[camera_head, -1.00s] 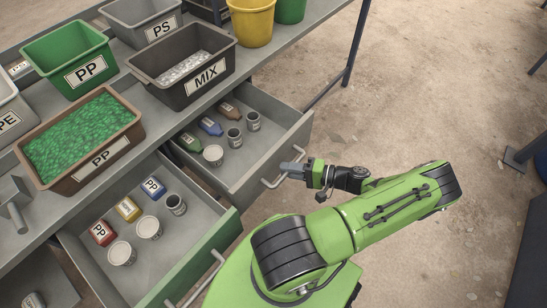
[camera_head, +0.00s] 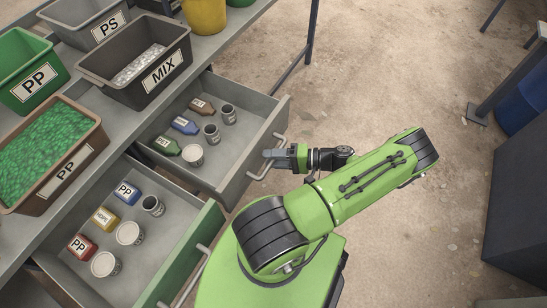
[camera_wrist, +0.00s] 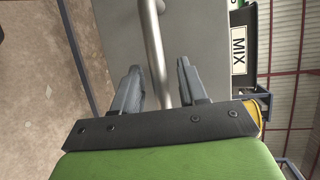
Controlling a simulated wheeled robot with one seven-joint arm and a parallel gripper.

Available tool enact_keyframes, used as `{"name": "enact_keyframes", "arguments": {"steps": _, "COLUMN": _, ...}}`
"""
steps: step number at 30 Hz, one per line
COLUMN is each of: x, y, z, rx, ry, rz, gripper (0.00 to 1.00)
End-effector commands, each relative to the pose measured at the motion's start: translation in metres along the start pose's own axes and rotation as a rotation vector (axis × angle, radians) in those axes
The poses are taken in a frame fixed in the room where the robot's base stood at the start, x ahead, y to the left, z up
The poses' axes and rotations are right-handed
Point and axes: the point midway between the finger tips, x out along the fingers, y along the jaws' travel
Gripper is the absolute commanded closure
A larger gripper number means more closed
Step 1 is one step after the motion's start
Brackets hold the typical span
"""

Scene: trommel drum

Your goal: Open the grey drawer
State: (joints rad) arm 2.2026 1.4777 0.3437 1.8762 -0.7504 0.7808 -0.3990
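The grey drawer (camera_head: 236,163) hangs pulled out from the bench, with bottles and cups visible inside. Its bar handle (camera_head: 280,140) is on the front face and also shows in the wrist view (camera_wrist: 152,38). My gripper (camera_head: 268,156) is at this handle, outside the drawer front. In the wrist view, my gripper's two fingers (camera_wrist: 160,88) stand apart with the bar between them. Gaps show beside the bar, so the fingers do not look closed on it.
A green-fronted drawer (camera_head: 190,252) is also open, nearer to me, holding bottles and cups. Floor to the right (camera_head: 400,85) is clear up to a dark block (camera_head: 515,210).

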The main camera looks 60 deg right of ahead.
Motion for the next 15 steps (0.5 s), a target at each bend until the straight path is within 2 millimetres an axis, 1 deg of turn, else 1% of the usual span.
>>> {"name": "enact_keyframes", "arguments": {"steps": 10, "x": -0.001, "y": 0.0, "z": -0.001, "rx": -0.001, "ry": 0.002, "rz": 0.0, "gripper": 0.58}}
{"name": "enact_keyframes", "arguments": {"steps": 13, "x": -0.013, "y": 0.0, "z": -0.001, "rx": -0.003, "ry": 0.005, "rz": 0.002, "gripper": 0.58}}
{"name": "enact_keyframes", "arguments": {"steps": 14, "x": -0.019, "y": 0.0, "z": -0.001, "rx": -0.002, "ry": 0.004, "rz": 0.002, "gripper": 0.58}}
{"name": "enact_keyframes", "arguments": {"steps": 15, "x": -0.029, "y": 0.0, "z": -0.001, "rx": -0.002, "ry": 0.006, "rz": 0.004, "gripper": 0.58}}
